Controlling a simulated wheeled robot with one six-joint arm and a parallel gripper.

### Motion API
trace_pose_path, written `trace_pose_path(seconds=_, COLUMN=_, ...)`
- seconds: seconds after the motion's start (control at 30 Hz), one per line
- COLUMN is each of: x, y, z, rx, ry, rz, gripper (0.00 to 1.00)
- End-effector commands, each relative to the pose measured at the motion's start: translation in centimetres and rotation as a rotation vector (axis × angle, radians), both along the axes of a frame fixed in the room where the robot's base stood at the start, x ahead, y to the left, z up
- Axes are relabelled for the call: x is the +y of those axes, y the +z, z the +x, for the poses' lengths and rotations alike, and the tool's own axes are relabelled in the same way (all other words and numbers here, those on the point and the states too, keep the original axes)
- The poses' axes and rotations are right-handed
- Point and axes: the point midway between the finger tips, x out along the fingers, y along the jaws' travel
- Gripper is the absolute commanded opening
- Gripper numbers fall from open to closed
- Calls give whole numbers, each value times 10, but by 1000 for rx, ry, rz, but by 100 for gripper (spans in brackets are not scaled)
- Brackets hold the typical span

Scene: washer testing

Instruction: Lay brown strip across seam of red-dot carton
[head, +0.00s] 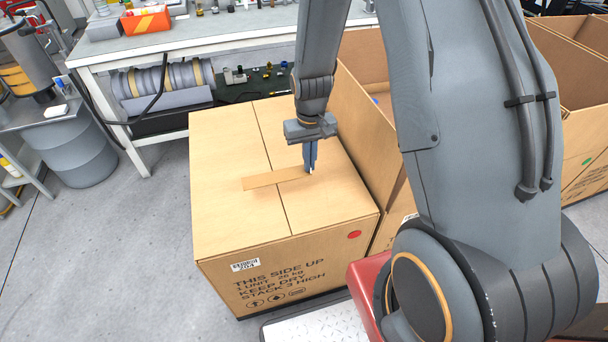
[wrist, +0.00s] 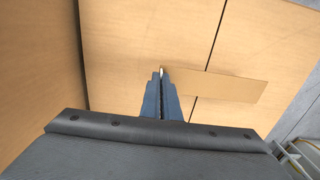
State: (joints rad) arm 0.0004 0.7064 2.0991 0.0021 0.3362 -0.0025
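The red-dot carton (head: 230,215) stands closed, with a red dot (head: 354,235) on its front face and a dark seam (head: 262,140) along its top. The brown strip (head: 262,181) spans the seam, its left end on the left flap side. In the wrist view the strip (wrist: 230,84) also covers part of the seam (wrist: 215,30). I cannot tell if it touches the top along its whole length. My gripper (head: 309,170) points down over the right flap. In the wrist view its blue fingers (wrist: 162,76) are together at the strip's near end.
An open carton (head: 362,130) stands close against the right side of the red-dot carton. Another open carton with a green dot (head: 587,161) is farther right. A workbench (head: 180,45) stands behind, and a grey drum (head: 75,150) at left. The floor at left is clear.

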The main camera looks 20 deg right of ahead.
Motion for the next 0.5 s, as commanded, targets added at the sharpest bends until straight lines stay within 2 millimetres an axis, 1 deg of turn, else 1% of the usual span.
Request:
trace_pose_path(seconds=0.03, x=0, y=-5, z=0, rx=2, ry=0, rz=0, gripper=0)
trace_pose_path(seconds=0.17, x=0, y=-13, z=0, rx=1, ry=0, rz=0, gripper=0)
trace_pose_path(seconds=0.4, x=0, y=-44, z=-1, rx=2, ry=0, rz=0, gripper=0)
trace_pose_path(seconds=0.5, x=0, y=-50, z=0, rx=0, ry=0, rz=0, gripper=0)
